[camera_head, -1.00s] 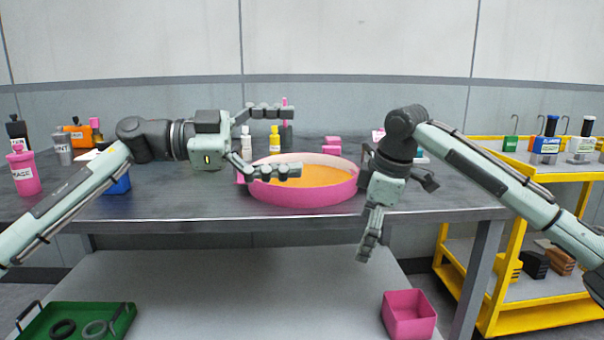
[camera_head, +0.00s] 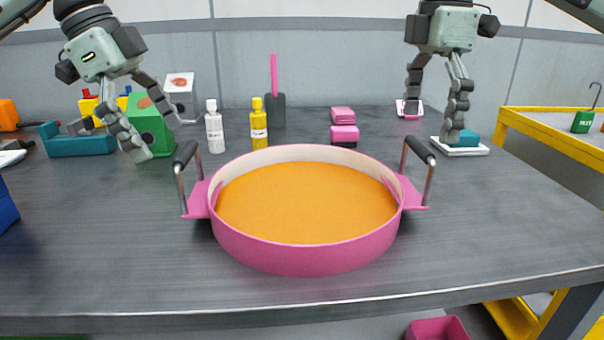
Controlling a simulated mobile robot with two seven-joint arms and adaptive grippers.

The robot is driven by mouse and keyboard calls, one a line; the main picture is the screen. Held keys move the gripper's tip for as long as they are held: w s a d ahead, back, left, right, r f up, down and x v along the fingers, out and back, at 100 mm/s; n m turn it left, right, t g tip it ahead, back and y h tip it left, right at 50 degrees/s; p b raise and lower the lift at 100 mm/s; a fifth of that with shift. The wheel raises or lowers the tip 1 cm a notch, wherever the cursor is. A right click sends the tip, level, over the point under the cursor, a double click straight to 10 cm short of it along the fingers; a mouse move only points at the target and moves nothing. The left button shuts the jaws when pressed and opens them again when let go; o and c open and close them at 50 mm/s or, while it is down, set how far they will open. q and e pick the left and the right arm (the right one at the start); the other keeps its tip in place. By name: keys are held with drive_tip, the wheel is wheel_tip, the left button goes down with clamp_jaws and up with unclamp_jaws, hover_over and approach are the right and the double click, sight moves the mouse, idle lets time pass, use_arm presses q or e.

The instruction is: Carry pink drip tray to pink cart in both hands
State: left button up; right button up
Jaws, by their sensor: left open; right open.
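The pink drip tray (camera_head: 305,260) is round, with an orange inside, and sits level on the grey workbench near its front edge. A dark-gripped handle stands up on its left side (camera_head: 186,168) and another on its right side (camera_head: 419,163). My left gripper (camera_head: 158,140) is open and empty, up and to the left of the left handle, apart from it. My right gripper (camera_head: 431,115) is open and empty, above and behind the right handle, apart from it. No pink cart can be made out.
White (camera_head: 214,130) and yellow (camera_head: 259,128) bottles, a pink-handled scraper (camera_head: 275,100) and pink blocks (camera_head: 343,128) stand behind the tray. A green box (camera_head: 150,130) stands near my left gripper. A yellow cart (camera_head: 555,140) is at right. Bench right of the tray is clear.

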sight(202, 195)
drive_tip(key=shift+w+r, duration=0.1)
drive_tip(key=shift+w, duration=0.25)
use_arm(q)
drive_tip(key=shift+w+r, duration=0.15)
drive_tip(key=shift+w, duration=0.05)
use_arm(e)
drive_tip(key=shift+s, duration=0.15)
use_arm(q)
drive_tip(key=shift+s, duration=0.15)
use_arm(e)
drive_tip(key=shift+s, duration=0.1)
use_arm(q)
drive_tip(key=shift+x, duration=3.95)
use_arm(e)
drive_tip(key=shift+f, duration=3.9)
use_arm(q)
drive_tip(key=c, duration=1.5)
use_arm(e)
drive_tip(key=c, duration=1.5)
use_arm(q)
drive_tip(key=shift+r, duration=0.15)
drive_tip(key=shift+c, duration=0.2)
use_arm(e)
drive_tip(key=shift+r, duration=0.1)
drive_tip(key=shift+c, duration=0.2)
